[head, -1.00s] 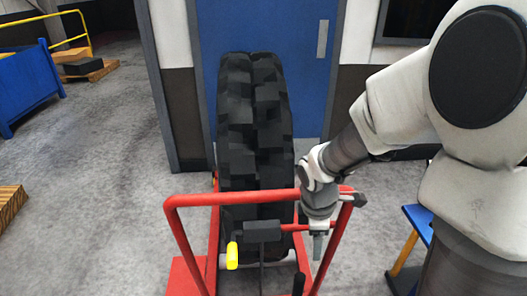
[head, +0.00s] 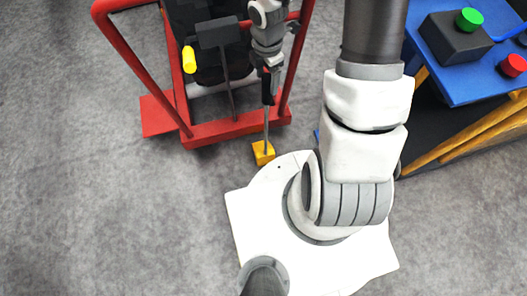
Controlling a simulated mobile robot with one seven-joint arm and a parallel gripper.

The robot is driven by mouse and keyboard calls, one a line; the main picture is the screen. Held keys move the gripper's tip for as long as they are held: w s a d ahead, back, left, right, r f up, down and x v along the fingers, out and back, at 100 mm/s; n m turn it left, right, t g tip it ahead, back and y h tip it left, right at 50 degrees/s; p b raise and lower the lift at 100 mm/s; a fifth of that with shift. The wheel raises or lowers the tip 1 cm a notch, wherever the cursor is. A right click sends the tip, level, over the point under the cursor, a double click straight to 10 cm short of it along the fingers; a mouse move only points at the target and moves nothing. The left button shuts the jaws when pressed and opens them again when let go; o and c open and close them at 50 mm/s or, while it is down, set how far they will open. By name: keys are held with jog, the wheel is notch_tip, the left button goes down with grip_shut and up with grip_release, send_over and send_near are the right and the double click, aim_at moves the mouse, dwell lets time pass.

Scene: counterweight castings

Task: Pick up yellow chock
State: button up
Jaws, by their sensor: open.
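The yellow chock (head: 261,155) is a small block on the floor, just below the lower right corner of the red frame. A thin grey rod (head: 267,130) rises from it to a dark grip with some red. My gripper (head: 268,72) points down at the top of this grip, above the chock block. The jaws are open. They look small here, and I cannot tell whether the grip is between them or just below them.
The red wheel trolley (head: 235,128) with a black tyre (head: 195,15) and a yellow-ended lever (head: 189,60) stands close left of my gripper. A blue table (head: 465,88) with a green button (head: 469,20) and a red button (head: 513,66) is at right. Grey floor at left is clear.

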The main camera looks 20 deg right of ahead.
aim_at(268, 90)
notch_tip(268, 90, down, 5)
jog(key=b, duration=0.2)
jog(key=shift+d+f+b, duration=0.15)
jog(key=shift+f+b, duration=0.05)
jog(key=shift+b, duration=0.1)
jog(key=shift+w+r, duration=0.1)
jog(key=shift+r, duration=0.05)
grip_shut()
